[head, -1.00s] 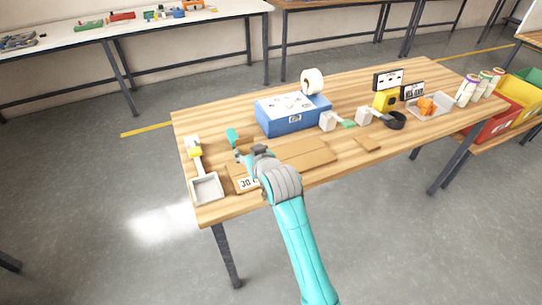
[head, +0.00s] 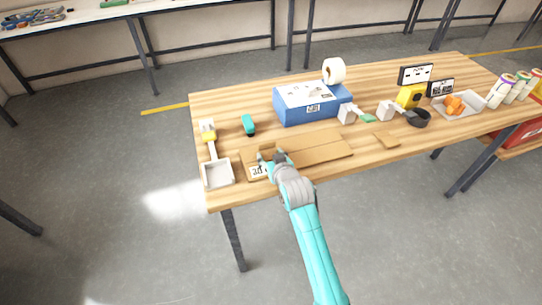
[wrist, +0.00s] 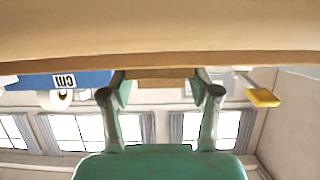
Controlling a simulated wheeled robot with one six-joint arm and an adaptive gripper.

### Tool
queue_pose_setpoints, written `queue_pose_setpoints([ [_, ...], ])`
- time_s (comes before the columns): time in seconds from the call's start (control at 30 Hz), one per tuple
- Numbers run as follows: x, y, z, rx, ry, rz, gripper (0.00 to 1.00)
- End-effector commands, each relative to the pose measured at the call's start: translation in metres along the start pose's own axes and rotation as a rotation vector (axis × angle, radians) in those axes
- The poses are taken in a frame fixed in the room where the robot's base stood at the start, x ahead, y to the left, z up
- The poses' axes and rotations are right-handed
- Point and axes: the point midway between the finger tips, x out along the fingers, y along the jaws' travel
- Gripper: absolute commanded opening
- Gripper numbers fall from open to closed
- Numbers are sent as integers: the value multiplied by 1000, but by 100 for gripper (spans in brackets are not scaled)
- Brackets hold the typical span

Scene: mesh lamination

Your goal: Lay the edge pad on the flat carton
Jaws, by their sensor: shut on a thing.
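The flat carton (head: 322,147) is a brown sheet lying near the front of the wooden table in the head view. My gripper (head: 269,159) is low at its left part, beside a white label marked "30" (head: 257,171). In the wrist view, which is upside down, my gripper (wrist: 160,92) is shut on a brown piece, the edge pad (wrist: 160,80), between its two fingers. A tan surface with a brown edge fills the top there. In the head view my wrist hides the pad, so I cannot tell whether it touches the carton.
A blue box (head: 300,110) stands behind the carton. The table's front edge is close.

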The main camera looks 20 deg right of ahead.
Motion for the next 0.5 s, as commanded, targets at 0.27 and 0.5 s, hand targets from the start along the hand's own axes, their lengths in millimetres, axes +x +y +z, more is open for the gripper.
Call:
queue_pose_setpoints([
  [0.27,1,0,1,0,0,0,38],
  [0.5,1,0,3,0,0,0,86],
])
